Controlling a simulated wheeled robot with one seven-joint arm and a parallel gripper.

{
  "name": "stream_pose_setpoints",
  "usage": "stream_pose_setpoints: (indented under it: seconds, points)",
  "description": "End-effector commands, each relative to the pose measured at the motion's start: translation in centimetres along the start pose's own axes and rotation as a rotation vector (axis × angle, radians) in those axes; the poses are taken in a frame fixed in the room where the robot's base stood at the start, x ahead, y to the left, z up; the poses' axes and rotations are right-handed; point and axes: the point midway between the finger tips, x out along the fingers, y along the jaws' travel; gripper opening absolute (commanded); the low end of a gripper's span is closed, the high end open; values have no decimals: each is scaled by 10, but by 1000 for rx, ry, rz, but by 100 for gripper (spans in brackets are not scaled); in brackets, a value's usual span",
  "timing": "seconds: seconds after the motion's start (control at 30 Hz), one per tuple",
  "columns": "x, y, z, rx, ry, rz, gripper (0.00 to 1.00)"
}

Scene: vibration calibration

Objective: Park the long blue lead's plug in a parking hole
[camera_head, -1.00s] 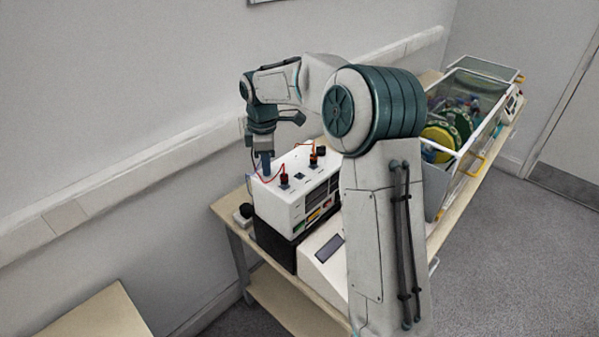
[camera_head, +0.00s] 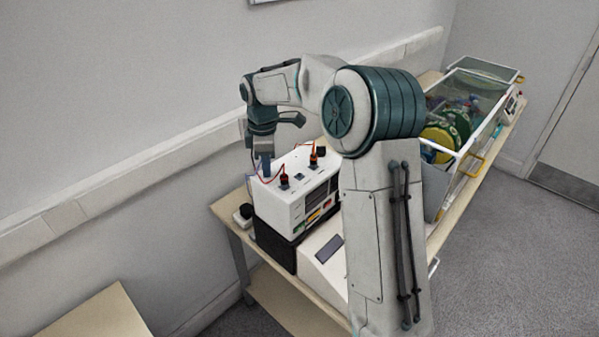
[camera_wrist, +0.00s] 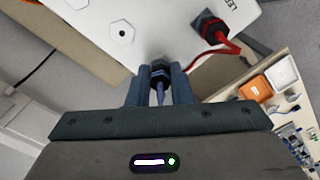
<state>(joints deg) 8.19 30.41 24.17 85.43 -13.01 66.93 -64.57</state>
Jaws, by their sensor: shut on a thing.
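My gripper (camera_wrist: 160,88) is shut on a dark plug (camera_wrist: 158,68) with a blue lead (camera_wrist: 160,94) running back between the fingers. In the head view my gripper (camera_head: 264,163) is at the left rear edge of the white instrument box (camera_head: 290,207). In the wrist view the plug is by the edge of the box's white top (camera_wrist: 165,25). A hexagonal parking hole (camera_wrist: 122,32) shows ahead and left of the plug, apart from it. The plug's tip is partly hidden, and I cannot tell whether it touches the box.
A red lead's plug (camera_wrist: 212,28) stands in the box top to the right of my gripper. Red leads and plugs (camera_head: 283,180) also show in the head view. A glazed case with a drum (camera_head: 440,140) stands farther along the bench (camera_head: 222,209). The wall is close behind.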

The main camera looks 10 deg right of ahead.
Motion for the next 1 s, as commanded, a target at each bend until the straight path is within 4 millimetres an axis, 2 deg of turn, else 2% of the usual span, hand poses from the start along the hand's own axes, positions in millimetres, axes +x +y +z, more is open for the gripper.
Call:
stream_pose_setpoints:
  seconds: [0.77,0.8,0.87,0.9,1.0]
  points:
    - [4,0,0,0,0,-1,0]
    - [4,0,0,0,0,-1,24]
    - [4,0,0,0,0,-1,41]
    - [4,0,0,0,0,-1,44]
    - [4,0,0,0,0,-1,44]
